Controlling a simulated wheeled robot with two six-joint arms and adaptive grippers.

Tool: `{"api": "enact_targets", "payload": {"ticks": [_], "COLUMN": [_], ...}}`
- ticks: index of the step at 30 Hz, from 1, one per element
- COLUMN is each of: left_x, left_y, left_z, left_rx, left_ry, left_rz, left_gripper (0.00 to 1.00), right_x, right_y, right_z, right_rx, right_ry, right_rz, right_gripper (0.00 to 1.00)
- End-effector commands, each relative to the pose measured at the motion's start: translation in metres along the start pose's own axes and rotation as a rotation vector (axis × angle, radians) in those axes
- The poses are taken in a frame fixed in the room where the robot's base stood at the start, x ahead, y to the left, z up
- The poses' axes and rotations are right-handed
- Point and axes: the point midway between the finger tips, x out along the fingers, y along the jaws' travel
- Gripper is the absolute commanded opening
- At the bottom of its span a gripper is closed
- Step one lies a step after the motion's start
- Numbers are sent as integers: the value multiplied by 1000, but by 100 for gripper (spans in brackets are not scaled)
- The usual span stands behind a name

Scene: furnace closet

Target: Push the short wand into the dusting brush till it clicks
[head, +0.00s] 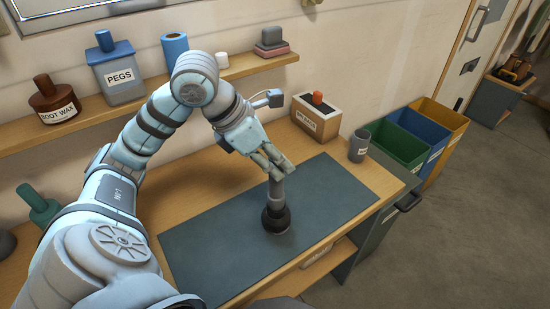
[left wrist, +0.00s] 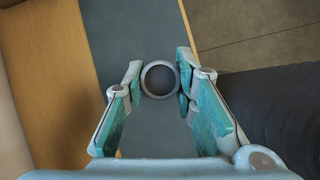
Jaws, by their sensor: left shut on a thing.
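The short wand (head: 277,190), a grey tube, stands upright over the dusting brush (head: 275,219), a dark round piece on the grey mat (head: 204,242). The wand's lower end meets the top of the brush; I cannot tell how deep it sits. My left gripper (head: 272,163) is shut on the wand's upper part from above. In the left wrist view the wand's round open end (left wrist: 160,79) lies between the fingertips of my left gripper (left wrist: 160,82), and it hides the brush. My right gripper is not in view.
A labelled wooden box (head: 316,118) and a grey cup (head: 359,145) stand at the back right of the bench. Green (head: 399,139), blue and yellow bins stand beyond its right end. A wall shelf (head: 130,95) runs behind my arm. The mat around the brush is clear.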

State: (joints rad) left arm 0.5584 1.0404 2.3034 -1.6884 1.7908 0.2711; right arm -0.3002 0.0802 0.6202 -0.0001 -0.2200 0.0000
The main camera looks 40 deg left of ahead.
Motion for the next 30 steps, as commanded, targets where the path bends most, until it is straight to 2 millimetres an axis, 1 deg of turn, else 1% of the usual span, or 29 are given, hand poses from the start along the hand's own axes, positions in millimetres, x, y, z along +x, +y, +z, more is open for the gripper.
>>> {"api": "enact_targets", "payload": {"ticks": [5, 6, 8, 9, 17, 20, 30], "left_x": [4, 4, 3, 3, 3, 0, -40], "left_y": [0, 0, 0, 0, 0, 0, 1], "left_z": [-3, -2, -2, -2, -2, -2, -2], "left_rx": [0, 0, 0, 0, 0, 1, 1], "left_ry": [0, 0, 0, 0, 0, 0, 0], "left_rz": [0, 0, 0, 0, 0, 1, 3], "left_gripper": [0, 31, 41, 47, 48, 48, 48], "right_x": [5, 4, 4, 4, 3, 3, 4], "right_y": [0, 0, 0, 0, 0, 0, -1], "right_z": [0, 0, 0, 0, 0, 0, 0], "right_rx": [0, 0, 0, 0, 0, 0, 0], "right_ry": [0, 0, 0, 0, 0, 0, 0], "right_rz": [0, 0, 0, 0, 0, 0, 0], "right_gripper": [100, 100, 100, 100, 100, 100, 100]}}
